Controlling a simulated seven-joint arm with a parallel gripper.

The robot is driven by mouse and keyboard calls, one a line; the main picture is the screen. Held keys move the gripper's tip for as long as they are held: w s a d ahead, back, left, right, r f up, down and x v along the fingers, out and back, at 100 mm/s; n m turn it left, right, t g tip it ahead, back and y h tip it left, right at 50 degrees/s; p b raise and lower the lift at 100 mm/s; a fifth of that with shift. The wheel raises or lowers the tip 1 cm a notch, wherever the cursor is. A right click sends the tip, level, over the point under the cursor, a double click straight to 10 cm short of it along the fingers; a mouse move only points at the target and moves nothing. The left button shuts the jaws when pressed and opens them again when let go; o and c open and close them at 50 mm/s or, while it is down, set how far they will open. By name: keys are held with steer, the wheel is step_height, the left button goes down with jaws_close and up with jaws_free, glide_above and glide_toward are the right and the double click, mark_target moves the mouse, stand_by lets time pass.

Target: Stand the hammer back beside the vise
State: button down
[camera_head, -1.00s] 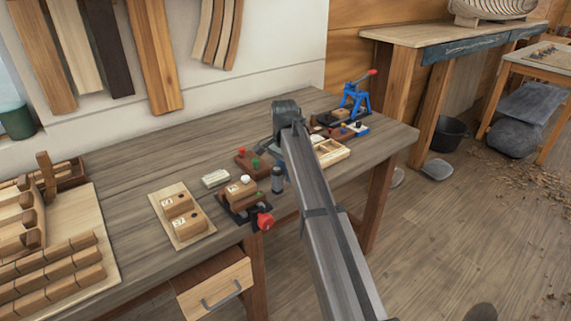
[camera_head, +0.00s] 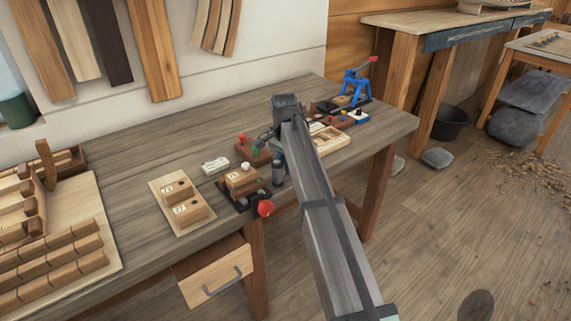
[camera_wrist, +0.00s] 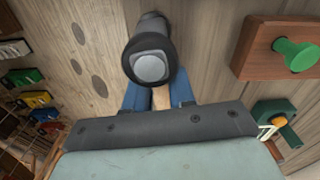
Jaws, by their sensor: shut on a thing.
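In the wrist view the hammer (camera_wrist: 150,55) shows a dark round head with a grey face, pointing at the camera. A strip of its pale wooden handle lies between the blue fingers of my gripper (camera_wrist: 160,98), which is shut on it. In the head view my arm hides most of the gripper; a dark piece, likely the hammer head (camera_head: 265,136), shows just left of the wrist, over the bench. What looks like the vise (camera_head: 263,207), dark with a red knob, sits at the bench's front edge with a wooden block, below and left of the gripper.
A red-brown block (camera_head: 252,151) with red and green knobs is close to the gripper. A dark cylinder (camera_head: 278,173), a light board of numbered blocks (camera_head: 182,203), an open wooden tray (camera_head: 328,141) and a blue press (camera_head: 355,87) stand on the bench. The back left is clear.

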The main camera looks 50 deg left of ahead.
steer(key=shift+f, duration=0.25)
steer(key=c, duration=0.9)
jaws_free()
steer(key=shift+o, duration=0.2)
steer(key=shift+r, duration=3.95)
